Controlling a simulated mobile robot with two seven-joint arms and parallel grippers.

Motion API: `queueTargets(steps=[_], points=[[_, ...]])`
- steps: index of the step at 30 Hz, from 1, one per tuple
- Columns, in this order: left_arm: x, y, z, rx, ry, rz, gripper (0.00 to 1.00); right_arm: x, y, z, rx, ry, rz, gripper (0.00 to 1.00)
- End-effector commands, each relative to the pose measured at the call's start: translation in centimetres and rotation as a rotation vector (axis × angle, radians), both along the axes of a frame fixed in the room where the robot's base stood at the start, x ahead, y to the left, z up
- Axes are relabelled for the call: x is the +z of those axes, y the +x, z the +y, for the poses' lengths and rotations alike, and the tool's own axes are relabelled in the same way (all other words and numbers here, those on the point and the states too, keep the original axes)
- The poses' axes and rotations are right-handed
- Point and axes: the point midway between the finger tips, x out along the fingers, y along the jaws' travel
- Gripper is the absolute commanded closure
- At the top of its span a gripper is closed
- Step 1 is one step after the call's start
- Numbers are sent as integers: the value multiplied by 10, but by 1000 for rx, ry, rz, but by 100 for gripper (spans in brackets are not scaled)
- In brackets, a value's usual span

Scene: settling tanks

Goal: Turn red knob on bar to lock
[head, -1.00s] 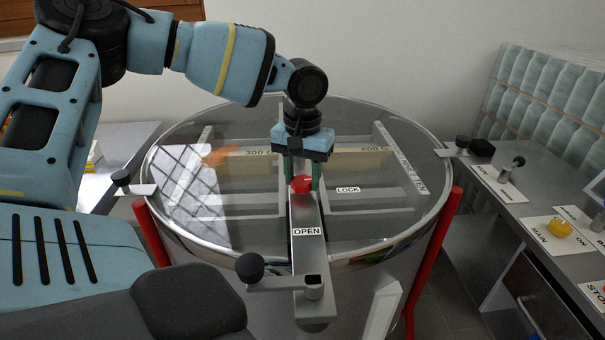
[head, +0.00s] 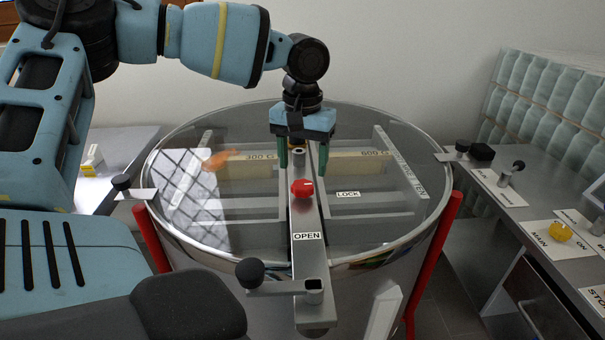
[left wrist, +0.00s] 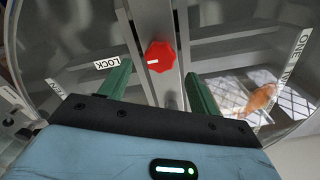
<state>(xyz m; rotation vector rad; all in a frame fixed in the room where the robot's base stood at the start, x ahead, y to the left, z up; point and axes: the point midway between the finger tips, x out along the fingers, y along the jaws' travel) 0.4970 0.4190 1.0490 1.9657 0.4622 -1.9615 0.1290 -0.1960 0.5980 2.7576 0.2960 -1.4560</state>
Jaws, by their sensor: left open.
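The red knob (head: 302,188) sits on the grey metal bar (head: 308,258) that crosses the clear tank lid. In the left wrist view the red knob (left wrist: 161,56) shows a white mark on its left side, the side toward the LOCK label (left wrist: 107,62). In the head view the LOCK label (head: 347,194) is right of the knob, and the OPEN label (head: 307,236) is on the bar in front of it. My left gripper (head: 303,170) is open and empty, above and behind the knob, with its green fingers apart on either side of the bar. My right gripper is out of view.
A black-knobbed clamp (head: 250,271) is at the bar's near end, with others at the lid's left (head: 122,183) and right (head: 461,147) edges. Red posts (head: 432,262) stand beside the tank. A side bench at right carries a yellow knob (head: 560,231).

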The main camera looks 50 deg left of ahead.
Motion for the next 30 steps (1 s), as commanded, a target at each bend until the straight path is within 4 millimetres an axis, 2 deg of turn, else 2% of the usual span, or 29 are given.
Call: queueTargets(steps=[3, 7, 26, 30], points=[[16, 0, 0, 1, 1, -2, 37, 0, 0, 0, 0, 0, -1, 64], [27, 0, 0, 2, 0, 0, 37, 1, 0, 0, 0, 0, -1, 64], [30, 0, 0, 1, 0, 1, 37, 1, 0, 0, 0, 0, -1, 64], [44, -1, 0, 1, 1, -13, 37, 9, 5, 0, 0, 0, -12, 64]])
